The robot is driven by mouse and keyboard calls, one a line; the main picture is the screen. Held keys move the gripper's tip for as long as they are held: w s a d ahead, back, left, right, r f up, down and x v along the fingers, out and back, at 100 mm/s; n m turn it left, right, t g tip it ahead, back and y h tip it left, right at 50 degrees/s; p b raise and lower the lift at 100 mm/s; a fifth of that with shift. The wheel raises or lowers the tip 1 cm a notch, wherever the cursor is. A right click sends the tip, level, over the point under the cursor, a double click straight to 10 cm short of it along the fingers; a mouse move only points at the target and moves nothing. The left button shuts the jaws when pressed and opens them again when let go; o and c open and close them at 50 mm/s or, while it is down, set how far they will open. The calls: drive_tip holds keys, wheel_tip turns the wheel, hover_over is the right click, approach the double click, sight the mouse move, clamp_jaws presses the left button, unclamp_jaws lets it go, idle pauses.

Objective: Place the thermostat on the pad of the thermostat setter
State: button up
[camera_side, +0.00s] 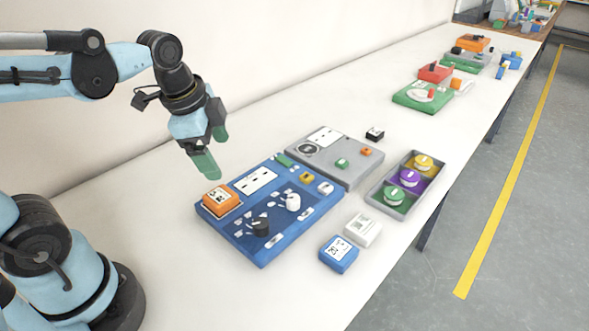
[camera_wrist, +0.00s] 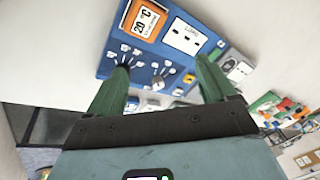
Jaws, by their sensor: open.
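An orange thermostat (camera_side: 220,198) with a white display sits at the left corner of the blue panel (camera_side: 225,227); a pad under it cannot be made out. In the wrist view the orange thermostat (camera_wrist: 144,19) reads 20 °C and lies at the top of the blue panel (camera_wrist: 111,66). A blue box with a similar white display (camera_side: 338,254) lies on the table in front of the panel. My gripper (camera_side: 212,149) is open and empty, above and behind the orange thermostat. Its green fingers (camera_wrist: 162,62) stand apart in the wrist view.
The panel carries a black knob (camera_side: 259,227) and a white knob (camera_side: 293,202). A white box (camera_side: 362,230) lies near the blue box. A grey device (camera_side: 350,173) and a grey tray (camera_side: 399,209) of coloured spools stand to the right. Table left of the panel is clear.

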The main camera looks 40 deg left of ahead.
drive_tip(key=n+t, duration=0.1)
drive_tip(key=n, duration=0.2)
drive_tip(key=d+n+t, duration=0.1)
drive_tip(key=n, duration=0.2)
drive_tip(key=f+n+t, duration=0.1)
drive_tip(key=n, duration=0.2)
drive_tip(key=shift+d+n+t, duration=0.35)
drive_tip(key=shift+n+t, duration=0.05)
